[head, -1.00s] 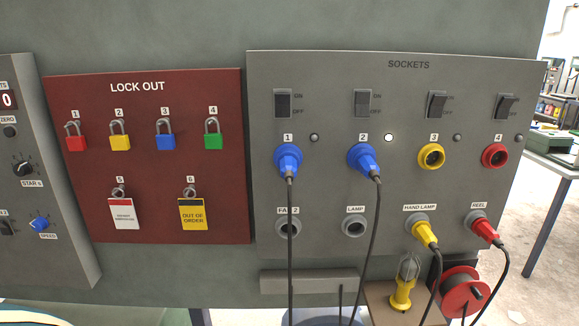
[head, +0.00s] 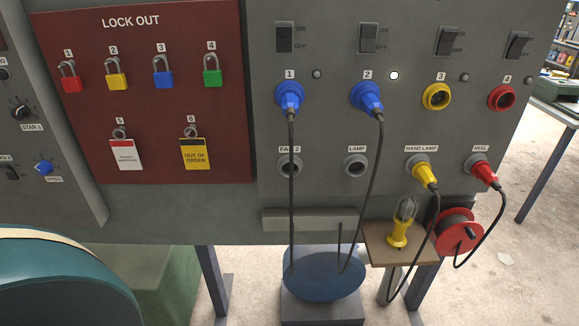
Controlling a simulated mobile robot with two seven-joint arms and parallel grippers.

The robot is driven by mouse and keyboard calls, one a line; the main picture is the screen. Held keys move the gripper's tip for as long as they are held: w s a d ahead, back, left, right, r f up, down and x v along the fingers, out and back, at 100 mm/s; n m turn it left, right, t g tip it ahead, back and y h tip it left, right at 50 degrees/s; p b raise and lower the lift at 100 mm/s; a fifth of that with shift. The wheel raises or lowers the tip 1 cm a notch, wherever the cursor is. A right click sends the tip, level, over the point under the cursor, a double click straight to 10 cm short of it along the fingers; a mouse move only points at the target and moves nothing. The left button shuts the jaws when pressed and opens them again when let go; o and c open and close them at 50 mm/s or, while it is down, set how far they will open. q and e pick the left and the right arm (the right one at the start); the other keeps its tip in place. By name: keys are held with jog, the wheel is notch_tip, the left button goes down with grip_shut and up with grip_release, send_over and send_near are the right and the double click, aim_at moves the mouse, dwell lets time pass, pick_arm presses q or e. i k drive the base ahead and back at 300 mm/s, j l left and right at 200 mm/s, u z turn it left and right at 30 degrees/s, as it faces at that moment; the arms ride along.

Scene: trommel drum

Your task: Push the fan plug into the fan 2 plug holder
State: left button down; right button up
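The fan 2 plug holder (head: 288,166) is a grey round holder under the FAN 2 label on the sockets panel. A black cable hangs in front of it. A blue plug (head: 289,97) sits in socket 1, and its cable runs down past this holder toward a blue round object below. A second blue plug (head: 367,98) sits in socket 2, with its cable also running down. I cannot tell for certain from labels which blue plug is the fan's. Neither of my grippers shows in the head view.
The LAMP holder (head: 355,166) looks empty. A yellow plug (head: 421,171) and a red plug (head: 483,171) sit in the HAND LAMP and REEL holders. A hand lamp (head: 401,225) stands on a small shelf beside the red cable reel (head: 459,232). A teal drum (head: 60,285) fills the lower left.

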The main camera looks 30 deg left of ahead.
aim_at(290, 100)
jog(key=i+l, duration=0.25)
jog(key=i, duration=0.2)
jog(key=i+l, duration=0.2)
jog(key=i, duration=0.25)
jog(key=i+l, duration=0.25)
jog(key=i, duration=0.15)
jog(key=u, duration=2.25)
